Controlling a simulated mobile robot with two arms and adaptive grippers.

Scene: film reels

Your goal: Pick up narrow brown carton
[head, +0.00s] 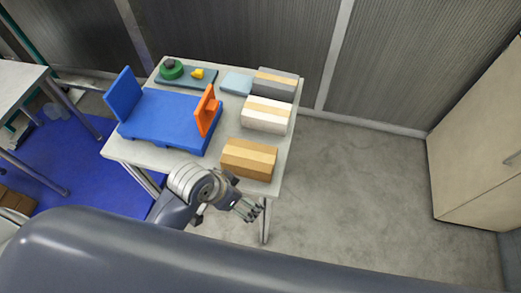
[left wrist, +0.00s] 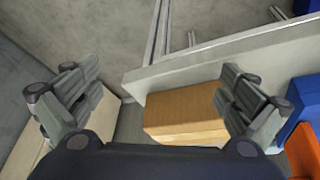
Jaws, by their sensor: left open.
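The narrow brown carton (head: 249,159) lies at the near right corner of the grey table, with a lighter tape band along its top. My left gripper (head: 249,211) is just off the near edge of the table, in front of the carton and apart from it. In the left wrist view the carton (left wrist: 186,115) shows between the open fingers, closer to the right one, and part of it is hidden behind that finger and the gripper body. The left gripper (left wrist: 165,95) holds nothing. My right gripper is not in view.
On the table (head: 136,151) a white carton (head: 265,115) and a grey carton (head: 275,84) stand behind the brown one. A blue fixture (head: 165,120) with an orange upright plate (head: 207,110) stands to the left. Bare floor lies to the right, before a beige cabinet (head: 480,140).

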